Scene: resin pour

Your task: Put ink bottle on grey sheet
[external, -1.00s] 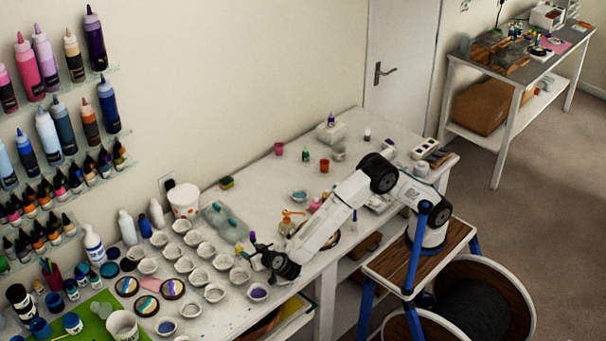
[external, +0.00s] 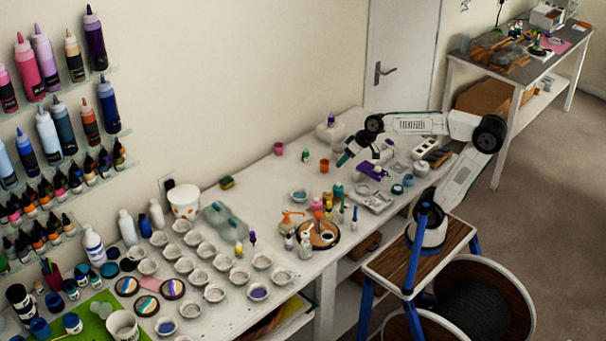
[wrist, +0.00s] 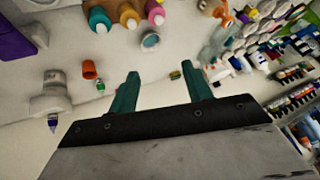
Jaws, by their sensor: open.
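I cannot tell for sure which bottle is the ink bottle. A small dark green bottle (external: 306,155) stands on the white worktop; what looks like it shows in the wrist view (wrist: 100,86). A small bottle with a purple top (external: 331,120) stands farther back at the white box; a similar blue-tipped bottle is in the wrist view (wrist: 53,122). My gripper (external: 344,158) is over the right part of the worktop. In the wrist view my two green fingers (wrist: 160,72) are apart with nothing between them. No grey sheet can be made out clearly.
A round wooden board (external: 320,246) with bottles is nearer the front edge. Several white cups (external: 205,250) fill the left. A second table (external: 465,57) stands far right.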

